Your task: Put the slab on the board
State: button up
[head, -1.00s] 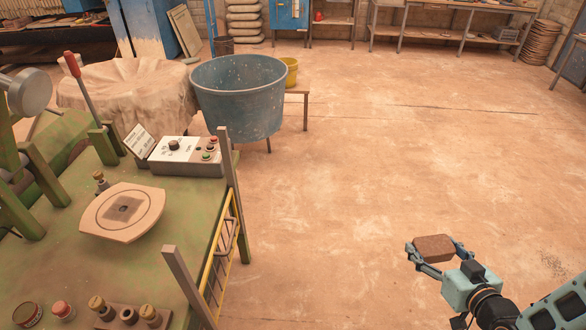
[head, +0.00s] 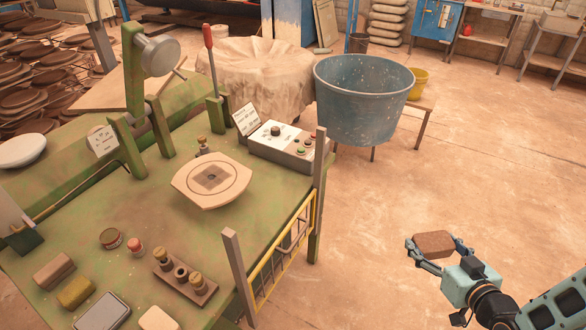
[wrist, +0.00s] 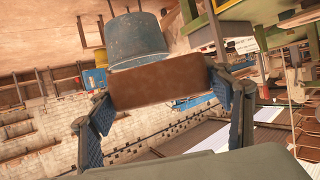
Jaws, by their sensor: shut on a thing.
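My gripper (head: 438,254) is shut on a brown slab (head: 434,243) at the lower right of the head view, over open floor. In the wrist view the slab (wrist: 160,86) lies across between the two fingers. The board (head: 188,187) is a pale wooden piece with curved ends and a dark square in a ring at its centre. It sits on the green machine table (head: 155,222), well to the left of my gripper and apart from the slab. Nothing lies on the board.
A control box (head: 285,145) stands behind the board. A yellow rail (head: 283,250) and upright posts line the table's right edge, between the board and my gripper. Several small blocks and knobs lie at the table's front. A blue tub (head: 362,105) stands behind.

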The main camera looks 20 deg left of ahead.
aim_at(211, 177)
jog(key=i+u, duration=0.15)
jog(key=u, duration=0.35)
jog(key=i+u, duration=0.15)
jog(key=u, duration=0.3)
jog(key=i+u, duration=0.15)
jog(key=u, duration=0.35)
jog(key=i+l+u, duration=0.15)
jog(key=u, duration=0.35)
jog(key=i+l+u, duration=0.15)
jog(key=u, duration=0.2)
jog(key=i+l+u, duration=0.2)
jog(key=u, duration=0.15)
jog(key=i, duration=0.05)
